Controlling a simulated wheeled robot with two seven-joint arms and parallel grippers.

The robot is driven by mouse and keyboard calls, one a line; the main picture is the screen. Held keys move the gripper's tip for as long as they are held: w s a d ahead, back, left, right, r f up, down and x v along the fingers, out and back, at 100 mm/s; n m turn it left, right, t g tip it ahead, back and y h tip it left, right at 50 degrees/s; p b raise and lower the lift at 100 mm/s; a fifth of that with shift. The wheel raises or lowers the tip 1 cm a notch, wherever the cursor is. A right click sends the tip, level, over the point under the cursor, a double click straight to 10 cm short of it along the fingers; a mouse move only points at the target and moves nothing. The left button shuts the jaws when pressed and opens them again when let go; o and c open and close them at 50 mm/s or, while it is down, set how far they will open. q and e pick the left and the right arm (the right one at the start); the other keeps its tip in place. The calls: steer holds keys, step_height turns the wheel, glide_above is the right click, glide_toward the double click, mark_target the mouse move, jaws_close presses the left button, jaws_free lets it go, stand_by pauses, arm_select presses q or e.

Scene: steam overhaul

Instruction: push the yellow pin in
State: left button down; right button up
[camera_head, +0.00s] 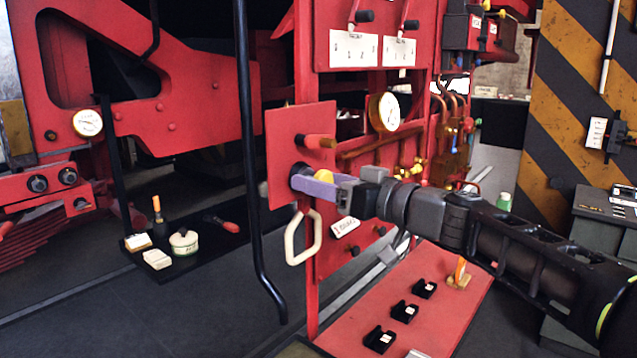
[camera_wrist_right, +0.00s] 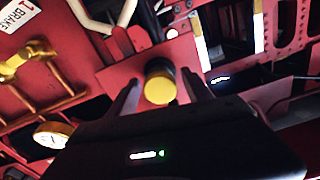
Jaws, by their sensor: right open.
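The yellow pin (camera_wrist_right: 159,88) shows end-on in the right wrist view, a round yellow cap in front of a dark collar on a red plate. In the head view a bit of its yellow (camera_head: 324,175) shows just above my finger, at the red upright plate (camera_head: 284,150). My right gripper (camera_head: 315,184) reaches in from the right at this plate. In the wrist view its dark fingers (camera_wrist_right: 160,84) stand apart, one on each side of the pin, with gaps visible. How deep the pin sits is hidden. My left gripper is not in view.
A gauge (camera_head: 384,112) and copper pipes are close behind. A black bar (camera_head: 249,170) stands left of the plate.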

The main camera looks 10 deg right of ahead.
steer(key=b+v, duration=0.2)
steer(key=v, duration=0.5)
steer(key=shift+s+b, duration=0.15)
steer(key=shift+b, duration=0.15)
steer(key=shift+d, duration=0.1)
